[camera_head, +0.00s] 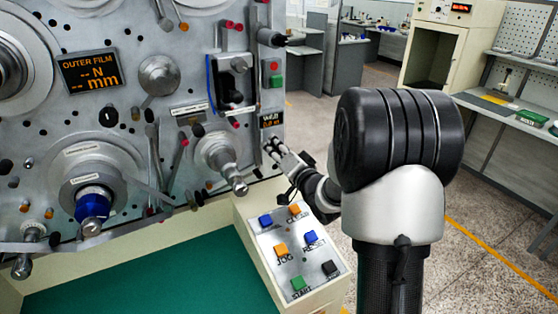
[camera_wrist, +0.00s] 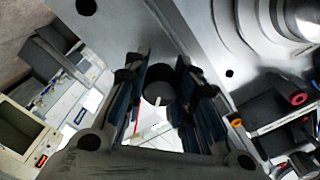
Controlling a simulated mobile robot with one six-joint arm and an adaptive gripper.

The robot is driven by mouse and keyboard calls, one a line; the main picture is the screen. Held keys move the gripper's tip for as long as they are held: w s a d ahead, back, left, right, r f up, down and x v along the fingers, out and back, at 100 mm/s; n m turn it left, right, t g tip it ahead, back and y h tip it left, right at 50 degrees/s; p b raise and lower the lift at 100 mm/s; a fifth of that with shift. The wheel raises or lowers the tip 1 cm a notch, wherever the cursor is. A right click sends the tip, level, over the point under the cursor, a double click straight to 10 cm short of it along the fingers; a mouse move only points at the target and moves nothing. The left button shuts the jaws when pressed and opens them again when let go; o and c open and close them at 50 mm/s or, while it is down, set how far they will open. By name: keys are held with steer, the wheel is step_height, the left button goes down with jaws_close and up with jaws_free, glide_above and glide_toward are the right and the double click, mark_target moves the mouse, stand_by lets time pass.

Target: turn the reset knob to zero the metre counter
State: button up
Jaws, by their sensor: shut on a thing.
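The reset knob shows in the wrist view as a dark round knob (camera_wrist: 158,84) on the grey machine face. My gripper (camera_wrist: 159,100) has one finger on each side of it and is shut on it. In the head view my gripper (camera_head: 271,147) reaches the right edge of the machine panel, just below a small counter display (camera_head: 271,120). The display has orange digits too small to read. The knob is hidden behind my fingers in the head view.
The winding machine's panel (camera_head: 115,120) carries spindles, rollers and a lever (camera_head: 232,178) left of my gripper. A button box (camera_head: 262,222) stands below my arm. Green and red buttons (camera_head: 275,75) sit above the display. Workbenches stand farther right, with open floor between.

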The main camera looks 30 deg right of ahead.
mark_target(279, 151)
steer(key=shift+n+b, duration=0.4)
steer(key=shift+n, duration=0.3)
steer(key=shift+f+n+b, duration=0.2)
steer(key=shift+n+b, duration=0.9)
steer(key=shift+b, duration=0.1)
steer(key=n+b, duration=0.2)
steer(key=n, duration=0.4)
steer(key=shift+r+n, duration=0.2)
steer(key=shift+n, duration=0.1)
steer(key=o, duration=1)
steer(key=shift+s, duration=0.1)
steer(key=shift+s+d, duration=0.1)
steer(key=shift+s, duration=3.35)
